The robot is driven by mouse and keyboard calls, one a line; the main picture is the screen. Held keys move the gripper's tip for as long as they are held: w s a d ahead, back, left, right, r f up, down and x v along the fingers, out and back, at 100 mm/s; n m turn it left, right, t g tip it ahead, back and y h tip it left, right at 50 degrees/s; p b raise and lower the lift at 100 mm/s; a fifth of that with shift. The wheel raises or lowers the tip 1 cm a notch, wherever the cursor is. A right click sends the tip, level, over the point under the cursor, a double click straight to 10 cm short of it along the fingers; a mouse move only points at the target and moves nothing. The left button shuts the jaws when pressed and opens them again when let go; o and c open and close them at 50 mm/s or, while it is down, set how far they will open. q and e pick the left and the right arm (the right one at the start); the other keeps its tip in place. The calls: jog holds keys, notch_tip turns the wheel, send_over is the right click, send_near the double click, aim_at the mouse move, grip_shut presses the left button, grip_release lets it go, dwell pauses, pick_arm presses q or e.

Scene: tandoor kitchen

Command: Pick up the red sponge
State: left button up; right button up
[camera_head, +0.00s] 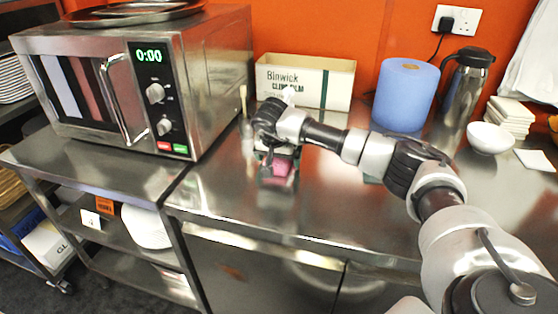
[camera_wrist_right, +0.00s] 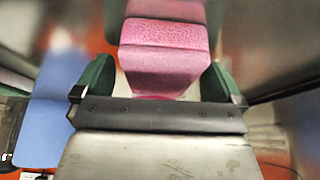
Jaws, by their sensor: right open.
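The red sponge (camera_head: 281,168) looks pinkish and sits at the steel counter, below my right gripper (camera_head: 275,155). In the right wrist view the sponge (camera_wrist_right: 165,58) shows between the two green-sided fingers of the right gripper (camera_wrist_right: 158,76), with a gap at each side. The right gripper is open and reaches down over the sponge. In the head view the gripper hides part of the sponge. My left gripper is not in view.
A steel microwave (camera_head: 135,85) stands to the left. Behind the gripper is a Binwick carton (camera_head: 305,83). A blue paper roll (camera_head: 404,95), a steel flask (camera_head: 467,88) and a white bowl (camera_head: 490,138) stand to the right. The counter front (camera_head: 235,215) is clear.

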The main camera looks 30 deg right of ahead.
jog(key=shift+f, duration=0.15)
jog(key=c, duration=1.1)
jog(key=shift+o, duration=0.2)
